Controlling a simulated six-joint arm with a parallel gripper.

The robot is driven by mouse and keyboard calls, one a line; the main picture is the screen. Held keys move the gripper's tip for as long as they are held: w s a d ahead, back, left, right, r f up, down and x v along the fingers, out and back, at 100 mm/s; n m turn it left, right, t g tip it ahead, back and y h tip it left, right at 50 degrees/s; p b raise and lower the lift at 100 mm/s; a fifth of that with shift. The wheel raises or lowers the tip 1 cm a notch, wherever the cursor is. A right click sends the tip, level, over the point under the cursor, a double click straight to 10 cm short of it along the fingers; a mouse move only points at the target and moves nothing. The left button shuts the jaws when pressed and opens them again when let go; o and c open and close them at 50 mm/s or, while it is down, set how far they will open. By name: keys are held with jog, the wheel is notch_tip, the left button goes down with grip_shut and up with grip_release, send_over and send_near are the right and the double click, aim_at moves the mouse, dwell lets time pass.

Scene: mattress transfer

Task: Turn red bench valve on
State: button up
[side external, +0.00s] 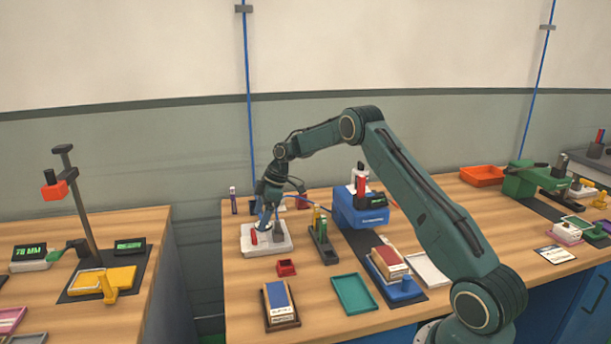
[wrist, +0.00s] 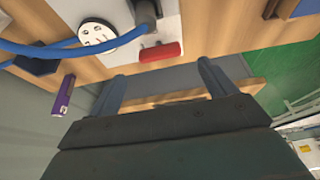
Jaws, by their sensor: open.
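The red valve handle (side external: 254,238) stands on a white base plate (side external: 280,247) near the back left of the right-hand bench. In the wrist view the red handle (wrist: 160,52) lies just beyond the fingertips, roughly centred between them. A white round dial (wrist: 97,33) is beside it on the same pale base. My gripper (side external: 264,222) is over the back of the base plate, pointing down, and it is open and empty. Both fingers flank a gap in the wrist view (wrist: 162,70). I cannot tell whether a finger touches the handle.
A blue cable (wrist: 50,48) crosses near the dial. A purple cylinder (wrist: 63,97) stands by the back edge. A dark stand with upright parts (side external: 322,240) is right of the plate, and a small red box (side external: 286,268) is in front. A gap separates the left bench (side external: 130,222).

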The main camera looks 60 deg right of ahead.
aim_at(254, 233)
jog(key=shift+x, duration=2.95)
jog(key=c, duration=1)
